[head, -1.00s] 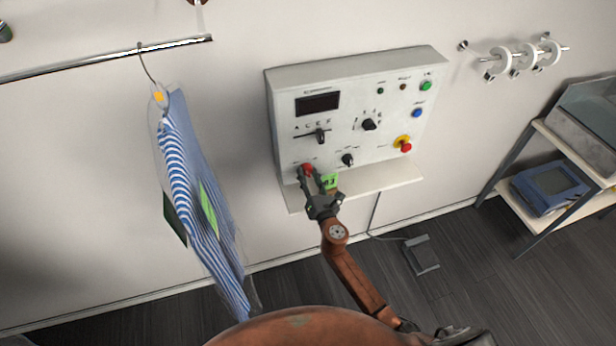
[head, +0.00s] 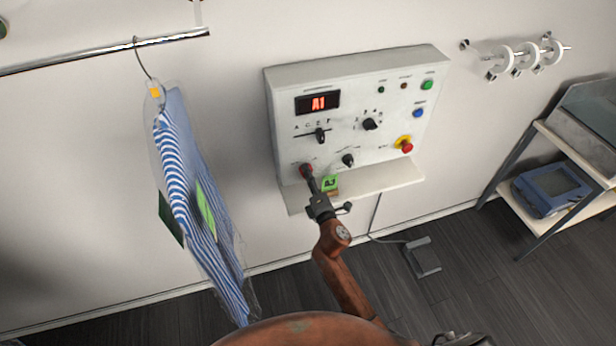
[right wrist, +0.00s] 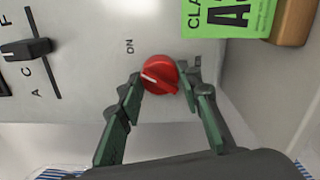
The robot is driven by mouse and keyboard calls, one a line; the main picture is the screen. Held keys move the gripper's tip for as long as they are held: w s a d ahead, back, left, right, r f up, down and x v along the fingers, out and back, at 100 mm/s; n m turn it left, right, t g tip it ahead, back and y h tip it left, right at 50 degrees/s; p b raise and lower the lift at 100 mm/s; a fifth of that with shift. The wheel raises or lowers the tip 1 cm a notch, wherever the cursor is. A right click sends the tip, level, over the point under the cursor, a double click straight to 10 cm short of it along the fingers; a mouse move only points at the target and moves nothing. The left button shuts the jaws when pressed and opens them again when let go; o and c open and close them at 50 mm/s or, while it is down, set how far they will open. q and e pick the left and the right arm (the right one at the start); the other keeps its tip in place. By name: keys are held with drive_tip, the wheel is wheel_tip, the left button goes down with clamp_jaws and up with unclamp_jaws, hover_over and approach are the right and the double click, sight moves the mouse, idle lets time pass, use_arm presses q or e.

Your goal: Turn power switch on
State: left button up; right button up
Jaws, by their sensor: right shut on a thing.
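The power switch is a red rotary knob (head: 306,170) at the lower left of the white control panel (head: 385,85). In the right wrist view the knob (right wrist: 160,75) has a white pointer line, and the word ON is printed beside it. My right gripper (head: 308,178) is at the knob, with one finger on each side of it in the right wrist view (right wrist: 163,88). It is shut on the knob. The panel's display (head: 317,102) is lit and reads A1 in red. My left gripper is not in view.
A green tag card (head: 330,183) stands on the panel's shelf (head: 385,180), just right of my gripper. A striped garment (head: 190,185) hangs from the rail (head: 100,57) at left. A red stop button (head: 406,147) on yellow is at the panel's right. A shelf unit (head: 530,185) stands far right.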

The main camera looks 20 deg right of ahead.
drive_tip(key=shift+m, duration=1.2)
drive_tip(key=o, duration=1.2)
drive_tip(key=shift+c, duration=0.2)
drive_tip(key=shift+s, duration=0.15)
drive_tip(key=s, duration=1.1)
drive_tip(key=shift+s+d, duration=0.2)
drive_tip(key=shift+s, duration=0.2)
